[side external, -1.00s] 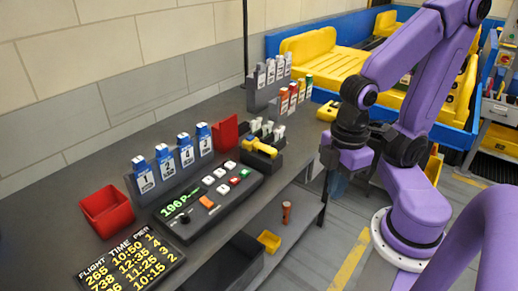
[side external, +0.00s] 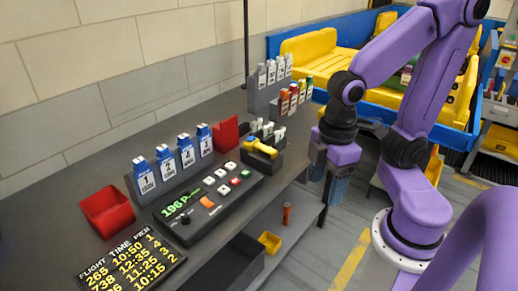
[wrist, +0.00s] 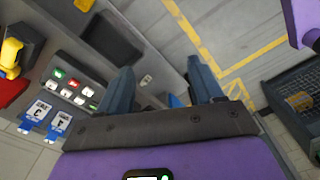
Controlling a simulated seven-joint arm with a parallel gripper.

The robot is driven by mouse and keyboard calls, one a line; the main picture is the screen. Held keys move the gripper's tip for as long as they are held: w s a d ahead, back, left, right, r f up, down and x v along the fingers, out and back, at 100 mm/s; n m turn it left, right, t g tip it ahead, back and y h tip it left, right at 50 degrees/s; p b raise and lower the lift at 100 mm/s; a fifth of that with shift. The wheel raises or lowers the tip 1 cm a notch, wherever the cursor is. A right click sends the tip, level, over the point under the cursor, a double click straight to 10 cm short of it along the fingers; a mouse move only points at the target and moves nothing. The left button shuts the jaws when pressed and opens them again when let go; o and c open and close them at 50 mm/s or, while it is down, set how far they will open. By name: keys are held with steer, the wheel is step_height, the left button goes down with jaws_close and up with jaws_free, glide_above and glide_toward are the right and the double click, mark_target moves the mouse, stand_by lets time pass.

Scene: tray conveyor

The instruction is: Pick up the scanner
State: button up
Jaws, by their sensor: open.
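The scanner (side external: 262,148) appears to be the yellow hand-held device resting in a dark holder (side external: 272,161) at the right end of the counter, behind the button panel. It also shows at the left edge of the wrist view (wrist: 11,52), partly cut off. My gripper (side external: 328,196) hangs to the right of the scanner, beyond the counter's edge, with its fingers pointing down. In the wrist view its two fingers (wrist: 163,78) are apart with nothing between them. They do not touch the scanner.
The dark button panel (side external: 209,203) lies left of the scanner. A red upright piece (side external: 226,133) and blue numbered tag holders (side external: 165,165) stand behind. A grey rack with coloured tags (side external: 285,98) stands beyond the scanner. A red bin (side external: 106,211) is further left.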

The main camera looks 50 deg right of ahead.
steer(key=w+r+m, duration=0.2)
steer(key=w+m, duration=0.2)
steer(key=w, duration=0.8)
steer(key=m, duration=0.8)
glide_above(263, 146)
step_height(263, 146, down, 14)
steer(key=shift+w+a+f, duration=0.1)
steer(key=shift+w+a, duration=0.05)
steer(key=shift+s+f, duration=0.2)
steer(key=shift+f, duration=2.3)
steer(key=c, duration=1.2)
